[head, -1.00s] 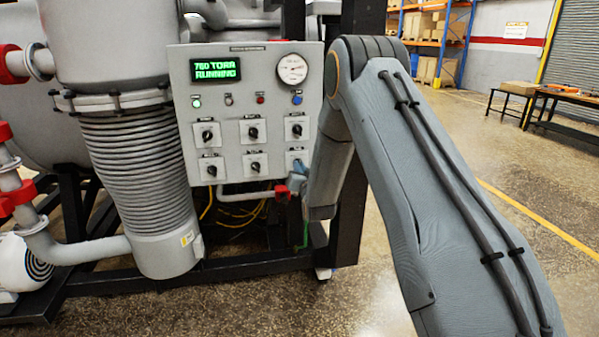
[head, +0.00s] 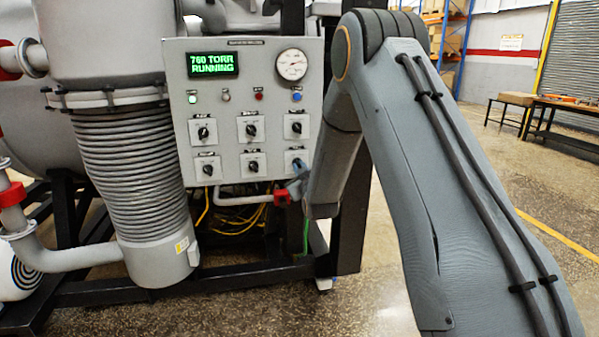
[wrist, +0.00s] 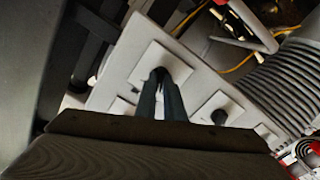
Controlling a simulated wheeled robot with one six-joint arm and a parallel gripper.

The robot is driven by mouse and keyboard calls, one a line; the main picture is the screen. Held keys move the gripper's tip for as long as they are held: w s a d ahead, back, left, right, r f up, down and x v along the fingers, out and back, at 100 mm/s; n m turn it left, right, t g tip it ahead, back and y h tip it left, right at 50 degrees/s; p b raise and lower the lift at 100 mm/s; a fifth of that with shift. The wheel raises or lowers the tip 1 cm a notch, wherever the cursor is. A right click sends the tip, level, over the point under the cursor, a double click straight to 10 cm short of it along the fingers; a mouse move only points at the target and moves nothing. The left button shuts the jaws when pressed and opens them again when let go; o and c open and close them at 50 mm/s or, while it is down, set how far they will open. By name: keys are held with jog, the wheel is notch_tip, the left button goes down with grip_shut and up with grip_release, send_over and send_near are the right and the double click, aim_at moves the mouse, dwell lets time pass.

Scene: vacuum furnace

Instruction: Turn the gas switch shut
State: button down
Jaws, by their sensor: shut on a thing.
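The grey control panel (head: 225,110) carries two rows of black rotary switches on white plates. My gripper (head: 299,168) is at the lower right switch, whose plate (head: 291,155) is partly covered by the gripper and arm. The wrist view shows both fingers (wrist: 161,82) close together over a switch plate (wrist: 142,63), shut on its knob. The knob is mostly hidden between the fingertips, so its angle cannot be told. The switch labels are too small to read, so I cannot confirm which is the gas switch.
The display (head: 212,65) reads 760 TORR RUNNING, beside a round gauge (head: 291,65). A neighbouring switch knob (wrist: 219,116) lies close to the fingers. A pipe with a red fitting (head: 282,194) runs below the panel. Open floor lies to the right.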

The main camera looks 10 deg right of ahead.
jog(key=shift+n, duration=0.4)
jog(key=c, duration=1.9)
grip_release()
jog(key=shift+o, duration=0.2)
jog(key=s+b, duration=0.2)
jog(key=s, duration=0.5)
jog(key=shift+s, duration=0.4)
